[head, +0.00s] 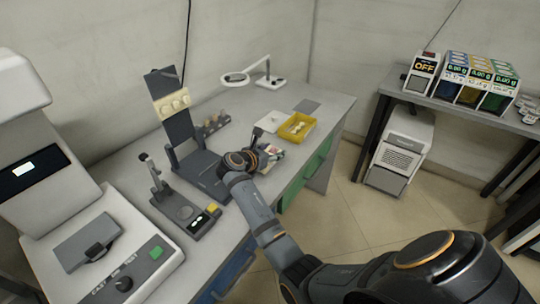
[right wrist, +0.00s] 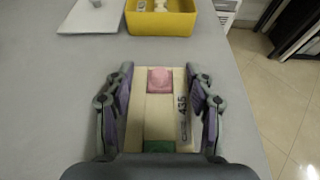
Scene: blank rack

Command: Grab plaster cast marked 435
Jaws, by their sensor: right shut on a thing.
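The plaster cast marked 435 (right wrist: 181,110) is a cream block with a pink patch at its far end and a green patch at its near end. In the right wrist view it lies between the two fingers of my right gripper (right wrist: 160,110), which is shut on it. In the head view my right gripper (head: 262,150) is over the bench near its front edge, and a part of the cast (head: 274,152) shows beside it. The cast's underside is hidden, so I cannot tell whether it touches the bench. My left gripper is not in view.
A yellow tray (head: 298,132) with pale pieces stands just beyond my right gripper, next to a white plate (head: 267,122). A dark stand (head: 195,160) and a small device (head: 187,212) stand left of it. A magnifier lamp (head: 268,82) is at the back.

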